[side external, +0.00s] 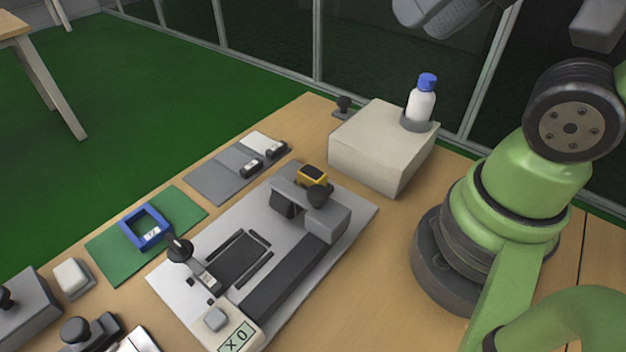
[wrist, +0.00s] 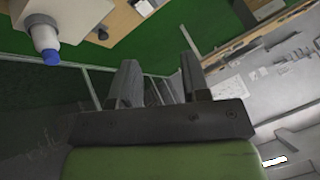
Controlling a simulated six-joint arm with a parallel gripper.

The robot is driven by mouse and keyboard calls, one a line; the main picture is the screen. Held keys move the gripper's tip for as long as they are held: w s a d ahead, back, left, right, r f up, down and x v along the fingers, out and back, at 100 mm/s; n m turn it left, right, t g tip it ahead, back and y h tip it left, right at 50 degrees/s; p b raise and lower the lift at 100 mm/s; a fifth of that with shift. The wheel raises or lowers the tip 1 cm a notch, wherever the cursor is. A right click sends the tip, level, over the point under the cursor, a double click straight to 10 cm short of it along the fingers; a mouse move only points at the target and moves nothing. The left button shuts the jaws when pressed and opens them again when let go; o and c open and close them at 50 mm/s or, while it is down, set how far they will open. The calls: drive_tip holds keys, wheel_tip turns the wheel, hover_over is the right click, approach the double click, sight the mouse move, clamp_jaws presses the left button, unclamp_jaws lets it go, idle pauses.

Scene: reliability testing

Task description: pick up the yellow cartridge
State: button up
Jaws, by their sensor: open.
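The yellow cartridge (side external: 312,175), yellow with a dark top, sits on the raised grey block of a test fixture (side external: 330,215) in the side external view. A dark round knob stands just in front of it. I cannot make out the cartridge in the wrist view. My gripper (wrist: 158,64) shows in the wrist view with its two dark fingers apart and nothing between them. It points out over the dark floor and wall area, away from the cartridge.
A beige box (side external: 375,140) stands behind the fixture, bearing a white bottle (side external: 421,105) with a blue cap. It also shows upper left in the wrist view. A green mat (side external: 108,252) holds a blue square frame (side external: 144,228). A grey mat (side external: 212,180) holds small parts.

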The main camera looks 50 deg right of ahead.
drive_tip(key=shift+o, duration=0.2)
drive_tip(key=shift+w, duration=0.1)
drive_tip(key=n+g+h, duration=0.2)
drive_tip(key=n+g, duration=0.2)
drive_tip(key=g, duration=0.3)
hover_over(312, 172)
wheel_tip(312, 172, down, 22)
drive_tip(key=shift+d+f, duration=0.15)
drive_tip(key=shift+f, duration=3.1)
drive_tip(key=shift+c, duration=0.3)
drive_tip(key=c, duration=0.6)
